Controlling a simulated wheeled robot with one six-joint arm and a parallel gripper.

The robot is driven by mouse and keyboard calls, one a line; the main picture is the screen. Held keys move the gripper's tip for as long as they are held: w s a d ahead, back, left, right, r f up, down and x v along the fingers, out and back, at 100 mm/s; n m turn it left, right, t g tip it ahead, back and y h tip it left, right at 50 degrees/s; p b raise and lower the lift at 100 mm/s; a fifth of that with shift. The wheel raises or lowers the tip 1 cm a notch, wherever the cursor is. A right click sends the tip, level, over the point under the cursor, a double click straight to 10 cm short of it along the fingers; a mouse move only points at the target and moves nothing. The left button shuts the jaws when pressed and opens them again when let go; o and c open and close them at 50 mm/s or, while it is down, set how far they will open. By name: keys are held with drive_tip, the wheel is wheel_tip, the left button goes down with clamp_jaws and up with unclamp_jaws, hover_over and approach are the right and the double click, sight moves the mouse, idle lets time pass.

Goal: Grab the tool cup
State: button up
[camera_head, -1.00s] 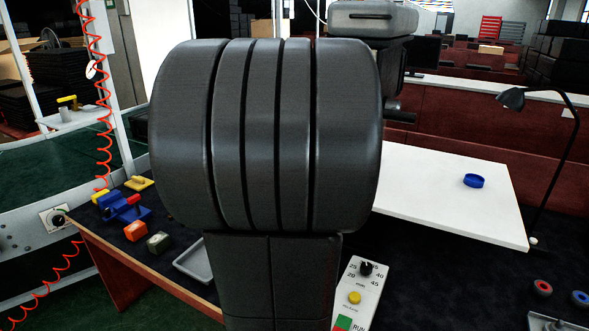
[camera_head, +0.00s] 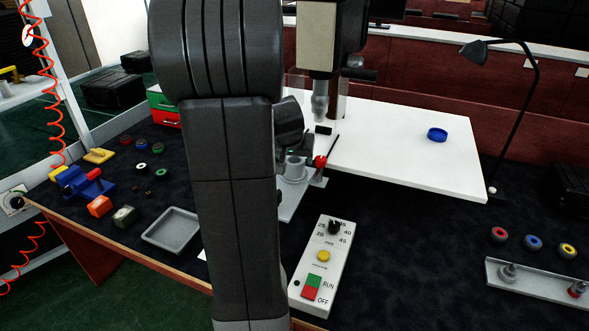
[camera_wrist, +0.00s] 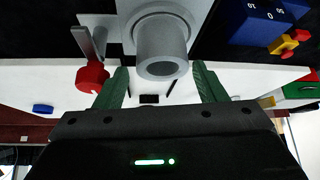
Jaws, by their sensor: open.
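The tool cup looks to be the grey round cup (camera_head: 294,166) standing on a light grey plate (camera_head: 292,205), just right of my arm in the head view. In the wrist view, which looks upside down, the cup (camera_wrist: 162,48) shows its open mouth and wider base ring. My gripper (camera_wrist: 160,88) is open and empty. Its two green fingers point toward the cup, one on each side of it in the picture, with no contact visible. In the head view my arm hides the gripper's fingers.
A red knob (camera_head: 320,161) on a lever stands close beside the cup. A beige machine head with a spindle (camera_head: 320,95) hangs above and behind it. A control box (camera_head: 322,265) stands in front, a grey tray (camera_head: 172,230) to the left. The white table (camera_head: 400,150) lies behind.

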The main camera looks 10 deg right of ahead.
drive_tip(key=shift+p+x, duration=0.45)
drive_tip(key=shift+x, duration=2.05)
drive_tip(key=shift+w+a, duration=0.1)
drive_tip(key=shift+a, duration=0.05)
drive_tip(key=shift+c, duration=0.4)
drive_tip(key=c, duration=0.8)
drive_tip(key=shift+o, duration=0.2)
